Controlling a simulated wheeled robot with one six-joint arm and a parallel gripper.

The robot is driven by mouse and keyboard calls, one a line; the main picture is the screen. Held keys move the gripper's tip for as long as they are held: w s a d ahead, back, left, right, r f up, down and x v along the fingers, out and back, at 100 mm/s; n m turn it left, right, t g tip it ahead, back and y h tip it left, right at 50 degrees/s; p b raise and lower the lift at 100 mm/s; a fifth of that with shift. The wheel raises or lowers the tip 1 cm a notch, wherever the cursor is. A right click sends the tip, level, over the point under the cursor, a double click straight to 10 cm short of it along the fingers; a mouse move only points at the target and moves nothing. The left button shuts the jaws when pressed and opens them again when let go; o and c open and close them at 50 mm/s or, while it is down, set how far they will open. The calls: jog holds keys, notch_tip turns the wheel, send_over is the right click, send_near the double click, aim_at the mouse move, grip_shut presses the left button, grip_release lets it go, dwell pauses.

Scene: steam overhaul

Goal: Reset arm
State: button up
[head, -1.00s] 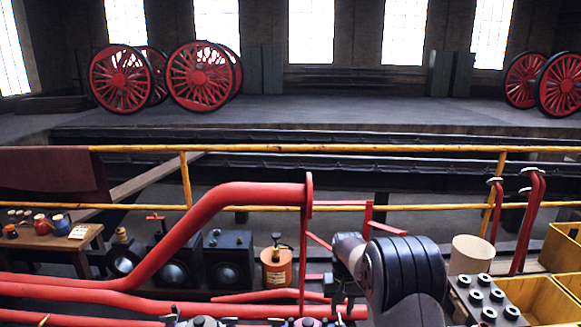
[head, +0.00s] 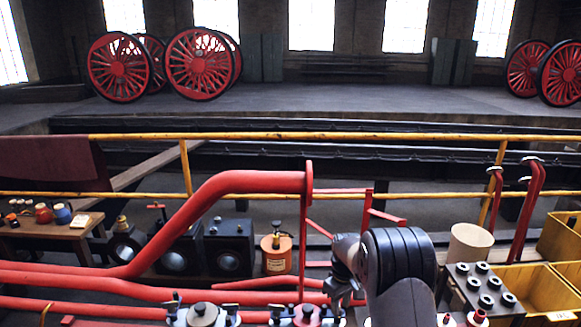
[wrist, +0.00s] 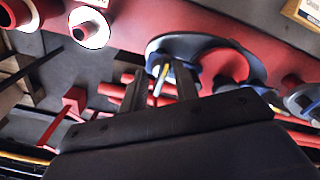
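My arm (head: 398,258) stands bent at the lower right of the head view. My gripper (head: 343,288) hangs at its left side, above the red pipes and the valve parts at the bottom edge. In the wrist view the two dark fingers of my gripper (wrist: 159,70) stand apart with nothing held between them.
Red pipes (head: 225,186) cross the left and middle, close to my arm. An orange can (head: 276,254), a pale cylinder (head: 470,242), a block with several round studs (head: 482,285) and yellow bins (head: 540,287) stand nearby. A yellow railing (head: 330,137) runs behind.

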jog(key=shift+n, duration=0.5)
